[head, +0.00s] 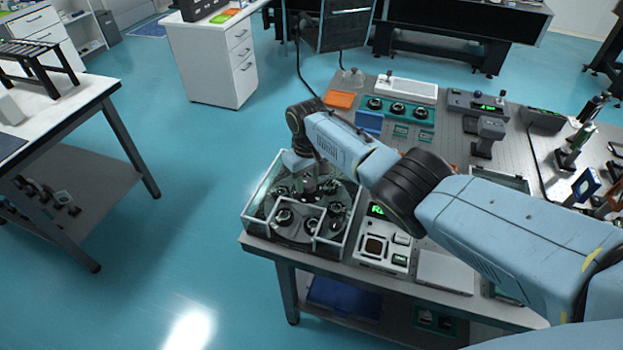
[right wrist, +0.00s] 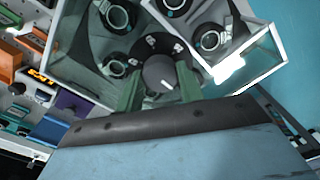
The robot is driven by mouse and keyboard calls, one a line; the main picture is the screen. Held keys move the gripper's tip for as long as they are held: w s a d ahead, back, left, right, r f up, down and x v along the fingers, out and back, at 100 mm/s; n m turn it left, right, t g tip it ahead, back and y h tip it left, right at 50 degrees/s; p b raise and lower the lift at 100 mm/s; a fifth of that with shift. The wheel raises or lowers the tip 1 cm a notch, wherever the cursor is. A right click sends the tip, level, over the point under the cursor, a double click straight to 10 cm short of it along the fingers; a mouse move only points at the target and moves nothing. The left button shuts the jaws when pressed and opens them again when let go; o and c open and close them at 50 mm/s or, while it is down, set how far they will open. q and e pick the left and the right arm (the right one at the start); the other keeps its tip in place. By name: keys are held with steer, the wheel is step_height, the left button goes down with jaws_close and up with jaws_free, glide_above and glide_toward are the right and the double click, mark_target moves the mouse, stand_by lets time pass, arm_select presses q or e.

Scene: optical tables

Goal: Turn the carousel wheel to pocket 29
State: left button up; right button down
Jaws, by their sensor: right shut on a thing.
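The carousel wheel (head: 302,230) is a dark disc with several round pockets, inside a clear-walled case (head: 257,226) at the table's near left corner. In the right wrist view the wheel (right wrist: 80,45) has a grey round knob (right wrist: 158,73) with a white mark at its hub. My right gripper (right wrist: 158,82) reaches down into the case, its two green fingers shut on the knob from both sides. In the head view my wrist hides part of the wheel. I cannot read the pocket numbers. My left gripper is out of view.
A control box (head: 374,246) and a partly hidden green display (head: 377,210) stand right of the case. A blue block (head: 369,122), an orange tray (head: 341,99) and instruments crowd the table behind. The case walls stand close around my gripper.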

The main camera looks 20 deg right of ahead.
steer(key=shift+m+p, duration=0.6)
steer(key=shift+m, duration=2.3)
steer(key=c, duration=0.9)
jaws_free()
step_height(320, 180, up, 7)
steer(key=p, duration=0.3)
steer(key=shift+f, duration=0.2)
step_height(320, 180, up, 7)
steer(key=shift+f, duration=0.1)
